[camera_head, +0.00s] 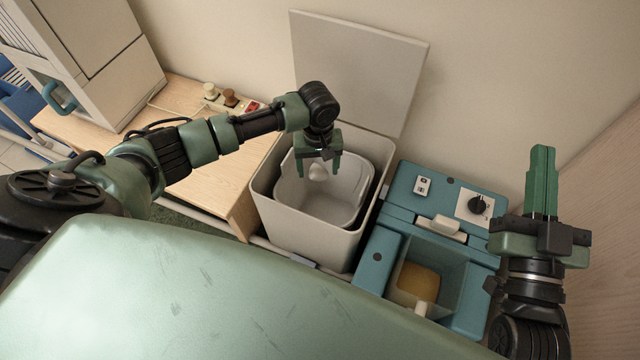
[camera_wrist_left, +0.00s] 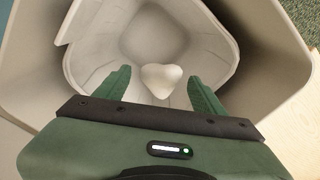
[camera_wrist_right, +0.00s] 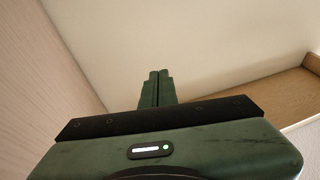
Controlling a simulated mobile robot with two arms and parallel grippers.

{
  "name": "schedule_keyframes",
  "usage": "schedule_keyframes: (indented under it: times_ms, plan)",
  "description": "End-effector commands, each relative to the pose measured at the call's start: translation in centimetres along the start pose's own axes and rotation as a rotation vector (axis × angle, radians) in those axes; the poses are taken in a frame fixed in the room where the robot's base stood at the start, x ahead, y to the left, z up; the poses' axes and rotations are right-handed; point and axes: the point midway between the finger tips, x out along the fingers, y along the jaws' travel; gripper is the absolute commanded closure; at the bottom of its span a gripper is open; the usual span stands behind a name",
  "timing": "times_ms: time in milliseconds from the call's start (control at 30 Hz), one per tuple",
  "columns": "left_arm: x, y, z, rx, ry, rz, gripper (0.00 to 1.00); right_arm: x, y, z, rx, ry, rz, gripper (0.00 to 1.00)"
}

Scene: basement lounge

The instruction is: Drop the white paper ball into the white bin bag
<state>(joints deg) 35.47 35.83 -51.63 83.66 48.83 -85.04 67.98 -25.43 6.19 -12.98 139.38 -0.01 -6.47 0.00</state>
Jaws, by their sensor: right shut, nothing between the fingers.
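The white paper ball (camera_head: 318,173) shows between the spread fingertips of my left gripper (camera_head: 318,167), over the inside of the white bin bag (camera_head: 352,180). The bag lines an open light-grey bin. In the left wrist view the ball (camera_wrist_left: 161,80) sits between the two fingers (camera_wrist_left: 158,90) with gaps on both sides, and the bag's folds (camera_wrist_left: 90,50) lie around and below it. I cannot tell whether the ball is in the air or resting on the bag. My right gripper (camera_head: 543,172) is shut and empty, pointing up at the right, away from the bin.
The bin's lid (camera_head: 357,65) stands open against the wall. A teal machine (camera_head: 400,215) with a knob and an open compartment is right of the bin. A wooden bench (camera_head: 200,180) with a power strip (camera_head: 232,102) is on the left, beside a pale cabinet (camera_head: 110,80).

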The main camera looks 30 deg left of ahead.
Motion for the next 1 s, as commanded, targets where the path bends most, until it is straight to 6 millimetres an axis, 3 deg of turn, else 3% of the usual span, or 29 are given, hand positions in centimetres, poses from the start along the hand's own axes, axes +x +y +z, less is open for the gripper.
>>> schedule_keyframes:
  times_ms: [467, 667, 1000]
  plan:
    - [-0.6, 0.0, 0.0, 0.000, 0.000, 0.001, 0.22, -0.1, 0.1, 0.8, -0.001, -0.048, 0.003, 1.00]
    - [-2.6, 0.0, 0.0, -0.001, 0.001, 0.001, 0.22, -0.9, 0.6, 4.3, -0.006, -0.250, 0.013, 1.00]
    - [-6.4, 0.0, 0.0, 0.000, 0.000, 0.001, 0.22, -5.3, 1.7, 10.9, -0.011, -0.656, 0.038, 1.00]
